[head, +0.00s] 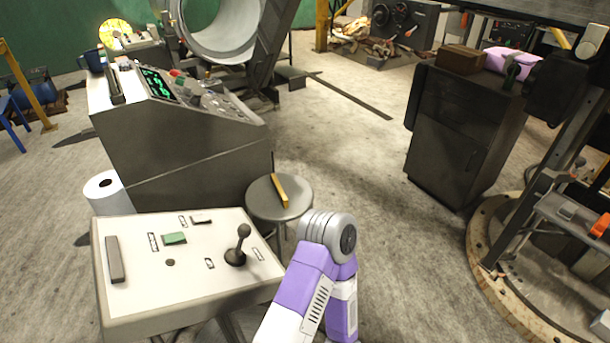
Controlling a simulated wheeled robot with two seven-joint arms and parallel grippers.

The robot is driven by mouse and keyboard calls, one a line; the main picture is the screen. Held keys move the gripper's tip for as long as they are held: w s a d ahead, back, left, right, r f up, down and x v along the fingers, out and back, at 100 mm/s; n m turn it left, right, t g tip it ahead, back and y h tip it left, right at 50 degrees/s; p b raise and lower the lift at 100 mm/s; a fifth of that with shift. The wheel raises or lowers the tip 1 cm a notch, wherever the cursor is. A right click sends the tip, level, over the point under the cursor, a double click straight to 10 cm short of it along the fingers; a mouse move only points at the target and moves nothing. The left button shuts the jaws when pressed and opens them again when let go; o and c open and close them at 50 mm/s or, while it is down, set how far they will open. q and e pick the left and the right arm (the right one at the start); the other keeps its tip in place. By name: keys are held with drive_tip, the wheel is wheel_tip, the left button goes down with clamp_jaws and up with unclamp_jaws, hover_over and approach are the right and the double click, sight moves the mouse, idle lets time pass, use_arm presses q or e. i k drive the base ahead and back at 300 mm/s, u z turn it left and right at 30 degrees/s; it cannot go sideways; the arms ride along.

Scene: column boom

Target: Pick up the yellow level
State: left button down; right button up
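The yellow level (280,189), a slim yellow bar, lies flat on the round grey stool (296,205) near the middle of the head view. A bent purple and white link of my own arm shows at the bottom centre, in front of and to the right of the stool. Neither of my grippers is in view, so what they hold cannot be seen.
A white control box (130,290) with a joystick (237,247) stands in front left of the stool. A large grey console (180,150) is behind it, with a paper roll (108,190) beside it. A dark cabinet (455,135) stands at right. Floor between stool and cabinet is clear.

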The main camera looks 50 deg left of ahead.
sight(284, 200)
drive_tip(key=i, duration=2.2)
drive_tip(key=u, duration=1.75)
drive_tip(key=i, duration=0.45)
drive_tip(key=u, duration=2.05)
drive_tip(key=i, duration=0.5)
